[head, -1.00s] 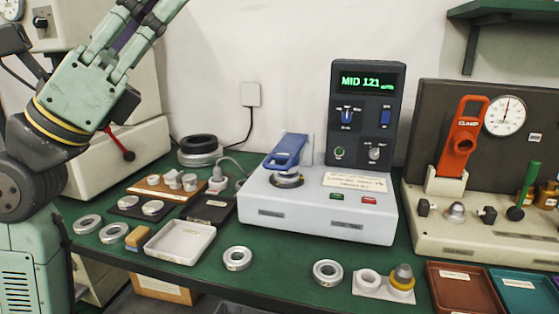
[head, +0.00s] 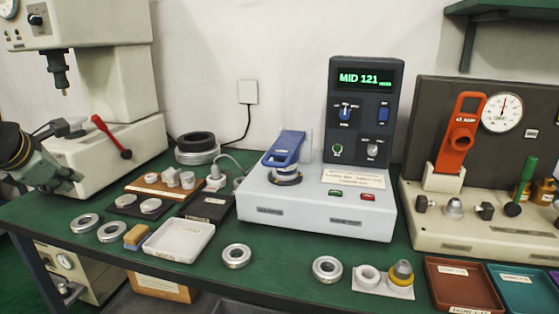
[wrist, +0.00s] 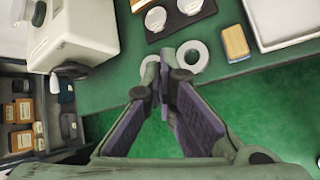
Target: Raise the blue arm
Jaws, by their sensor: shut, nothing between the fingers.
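The blue arm (head: 285,147) is on the light grey instrument box (head: 315,213) in the middle of the head view. It leans, its front end low over a round seat (head: 285,177) with a dark and metal rim. Whether it touches anything there I cannot tell. My gripper (head: 78,182) is at the far left of the head view, well away from the blue arm. In the wrist view my gripper (wrist: 166,72) has its fingertips together, empty, above the table's front edge near two metal rings (wrist: 192,56). The blue arm is outside the wrist view.
A display post (head: 362,110) reading "MID 121" stands behind the box. A white tray (head: 180,238), loose rings (head: 237,256) and a wooden board (head: 150,188) lie left and front. A press with a red lever (head: 112,137) stands left; an orange clamp (head: 461,140) stands right.

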